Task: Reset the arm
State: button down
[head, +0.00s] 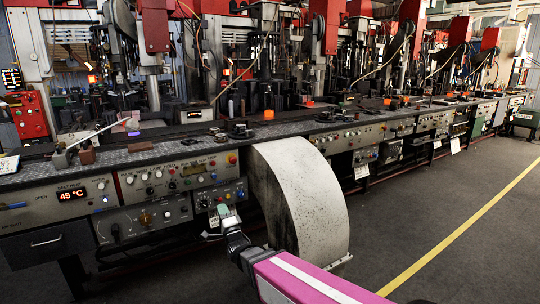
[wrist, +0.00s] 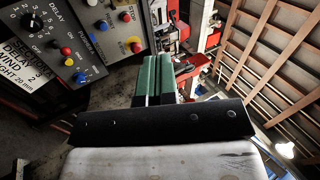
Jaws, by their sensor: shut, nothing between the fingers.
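My arm, pink with a white stripe (head: 305,280), enters the head view from the bottom and reaches up and left toward the front of the machine bench. My gripper (head: 226,213) is at its end, close in front of the lower control panel. In the wrist view, its two green fingers (wrist: 154,75) lie side by side, shut with nothing between them. Whether the fingertips touch the panel cannot be told.
A large pale curved housing (head: 310,185) stands right beside my gripper, jutting from the bench. Control panels with knobs and buttons (head: 180,175) line the bench front. A drawer (head: 45,243) is at lower left. Open floor (head: 430,220) with a yellow line lies to the right.

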jog(key=w+d+f+n+g+h, duration=0.35)
jog(key=d+f, duration=0.25)
jog(key=d, duration=0.3)
jog(key=w+d+f+n+g+h, duration=0.2)
jog(key=d+f+g+h, duration=0.4)
jog(key=d, duration=0.4)
jog(key=s+d+f+n+g+h, duration=0.1)
jog(key=s+d+f+n+g, duration=0.1)
jog(key=s+d+g, duration=0.3)
jog(key=s+d+f+n+g+h, duration=0.1)
jog(key=s+d+f+n+g, duration=0.2)
jog(key=s+d+g, duration=0.3)
jog(key=s+d+f, duration=0.1)
jog(key=s+d, duration=0.3)
jog(key=d, duration=0.3)
jog(key=shift+s+d+f+n, duration=0.15)
jog(key=shift+d+f+n, duration=0.1)
jog(key=shift+n, duration=0.1)
